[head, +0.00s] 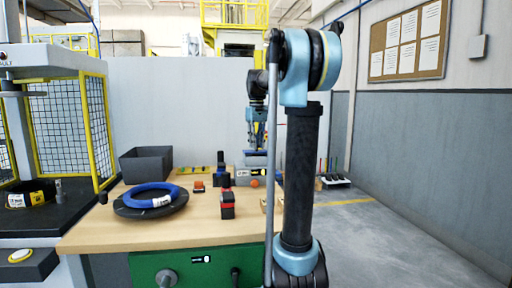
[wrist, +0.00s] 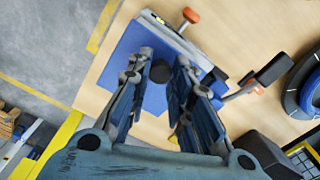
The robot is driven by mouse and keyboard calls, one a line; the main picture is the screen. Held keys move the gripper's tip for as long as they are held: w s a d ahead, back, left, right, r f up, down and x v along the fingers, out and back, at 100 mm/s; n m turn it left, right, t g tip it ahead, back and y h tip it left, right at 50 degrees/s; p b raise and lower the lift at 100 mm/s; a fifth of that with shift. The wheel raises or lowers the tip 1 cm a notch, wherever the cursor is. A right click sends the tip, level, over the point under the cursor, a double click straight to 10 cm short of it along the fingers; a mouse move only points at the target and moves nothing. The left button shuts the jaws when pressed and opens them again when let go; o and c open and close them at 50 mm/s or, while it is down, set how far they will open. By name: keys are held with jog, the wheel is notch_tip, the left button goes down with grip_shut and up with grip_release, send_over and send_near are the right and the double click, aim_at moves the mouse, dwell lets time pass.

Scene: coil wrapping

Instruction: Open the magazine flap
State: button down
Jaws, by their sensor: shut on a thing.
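The magazine (head: 243,171) is a grey box at the back of the wooden bench in the head view. Its blue flap (head: 256,153) lies on top, and fills the middle of the wrist view (wrist: 122,63). A round black knob (wrist: 160,72) stands on the flap. My gripper (head: 256,146) is over the flap, pointing down. In the wrist view its fingertips (wrist: 161,66) stand on either side of the knob, shut on it. An orange knob (wrist: 190,15) sits at the magazine's side. The fingers partly cover the flap's edges.
A blue coil (head: 152,194) lies on a black round plate at the bench's left. A dark bin (head: 146,163) stands behind it. A black-and-red block (head: 228,206) and a small red piece (head: 199,186) stand between coil and magazine. The bench front (head: 120,236) is clear.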

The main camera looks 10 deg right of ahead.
jog(key=shift+w+r, duration=1.2)
jog(key=shift+w, duration=0.05)
jog(key=shift+w+r, duration=0.4)
jog(key=shift+w, duration=0.3)
jog(key=shift+w+r, duration=0.35)
jog(key=shift+w, duration=0.3)
jog(key=shift+w+d+r, duration=0.1)
jog(key=shift+w+r, duration=0.05)
jog(key=shift+w, duration=0.4)
jog(key=shift+w+r, duration=0.15)
jog(key=shift+w, duration=0.35)
jog(key=w, duration=0.2)
jog(key=w+f, duration=0.1)
jog(key=w, duration=0.2)
jog(key=shift+w+f, duration=0.3)
jog(key=shift+w, duration=0.05)
jog(key=shift+s+r, duration=0.1)
jog(key=shift+r, duration=0.05)
